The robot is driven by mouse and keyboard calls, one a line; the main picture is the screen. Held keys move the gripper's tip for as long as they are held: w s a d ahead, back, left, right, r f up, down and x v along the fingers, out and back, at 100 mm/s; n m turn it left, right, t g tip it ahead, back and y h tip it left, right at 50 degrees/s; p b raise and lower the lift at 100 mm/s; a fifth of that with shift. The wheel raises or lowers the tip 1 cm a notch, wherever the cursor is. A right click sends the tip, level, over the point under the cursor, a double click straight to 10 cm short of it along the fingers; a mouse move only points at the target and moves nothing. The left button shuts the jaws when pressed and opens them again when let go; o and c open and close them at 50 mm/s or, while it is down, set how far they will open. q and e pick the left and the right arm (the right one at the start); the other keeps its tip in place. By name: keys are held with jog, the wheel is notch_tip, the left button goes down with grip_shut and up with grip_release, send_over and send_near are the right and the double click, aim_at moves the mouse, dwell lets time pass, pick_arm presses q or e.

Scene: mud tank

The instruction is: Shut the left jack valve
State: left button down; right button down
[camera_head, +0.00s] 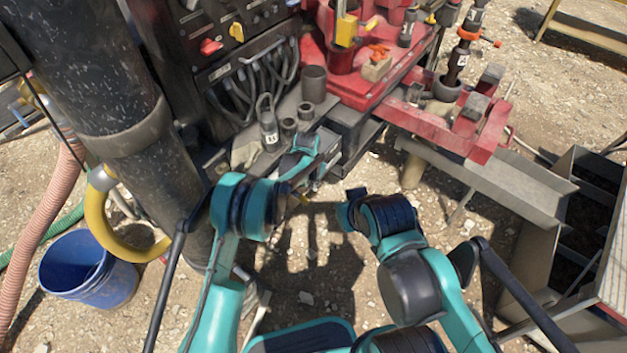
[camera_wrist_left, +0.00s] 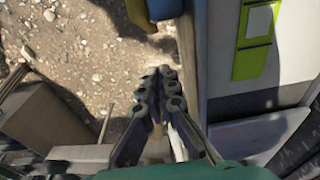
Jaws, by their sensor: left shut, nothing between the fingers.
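My left gripper (camera_head: 312,166) is beside the low front edge of the machine, below the grey shelf; its fingers are small and partly dark there. In the left wrist view the left gripper (camera_wrist_left: 160,92) is shut and empty, its two dark fingers together over bare ground, left of a long upright edge. I cannot make out the left jack valve with certainty in either view. My right gripper (camera_head: 350,208) is near the middle of the head view, over the ground and apart from the machine; its fingers are too unclear to read.
The red machine (camera_head: 370,85) and black control panel (camera_head: 235,45) stand ahead. A thick dark column (camera_head: 85,75) and blue bucket (camera_head: 88,270) are at left. A grey metal trough (camera_head: 520,175) is at right. A yellow-green plate (camera_wrist_left: 254,40) is right of the left gripper.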

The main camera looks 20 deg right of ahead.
aim_at(301, 198)
pick_arm(q)
jog(key=shift+s+a+f+b, duration=0.25)
jog(key=shift+s+a, duration=0.25)
jog(key=shift+a, duration=0.2)
jog(key=shift+s+a+f+b, duration=0.2)
jog(key=shift+s+a, duration=0.3)
jog(key=shift+a, duration=0.15)
jog(key=shift+f+g+y, duration=0.3)
jog(key=shift+g+y, duration=0.1)
jog(key=shift+s+a+f+b, duration=0.2)
jog(key=shift+a+f+b, duration=0.1)
jog(key=shift+f+b, duration=0.2)
jog(key=shift+r, duration=0.15)
